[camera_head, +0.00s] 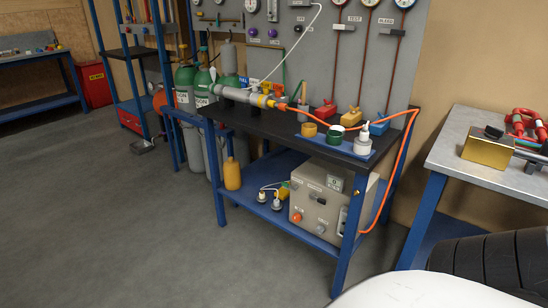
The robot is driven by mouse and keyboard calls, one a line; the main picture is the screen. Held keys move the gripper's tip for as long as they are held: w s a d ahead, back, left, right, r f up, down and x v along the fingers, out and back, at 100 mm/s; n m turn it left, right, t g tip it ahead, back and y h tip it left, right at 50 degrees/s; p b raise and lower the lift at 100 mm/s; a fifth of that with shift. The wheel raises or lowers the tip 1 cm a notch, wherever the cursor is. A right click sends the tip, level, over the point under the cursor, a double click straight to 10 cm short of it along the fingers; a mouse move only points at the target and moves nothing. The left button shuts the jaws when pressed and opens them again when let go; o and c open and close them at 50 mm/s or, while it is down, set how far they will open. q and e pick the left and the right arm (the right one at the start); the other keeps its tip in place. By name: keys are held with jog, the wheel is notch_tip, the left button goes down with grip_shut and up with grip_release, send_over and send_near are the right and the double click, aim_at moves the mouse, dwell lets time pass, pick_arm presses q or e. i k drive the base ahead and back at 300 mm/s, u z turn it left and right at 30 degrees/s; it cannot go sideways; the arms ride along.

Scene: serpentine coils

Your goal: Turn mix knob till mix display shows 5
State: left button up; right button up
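No knob or display can be read as "mix" at this size. A grey-beige box (315,190) on the lower shelf of the blue bench has a small dark-framed display (333,183) whose figure is too small to read. Its front has an orange-red round control (297,217) and a second, greyish round control (320,229), with labels too small to read. Two purple knobs (254,32) are on the grey wall panel (345,60), with gauges above; their labels are also unreadable. Neither gripper is in view.
The dark bench top (240,112) holds a grey cylinder (240,96), an orange hose (408,150) and small jars. Green-topped gas bottles (186,85) stand behind its left end. A metal table (480,160) stands at right.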

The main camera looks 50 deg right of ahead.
aim_at(296, 217)
jog(key=i, duration=2)
jog(key=z, duration=1.5)
jog(key=i, duration=1.15)
jog(key=z, duration=1.1)
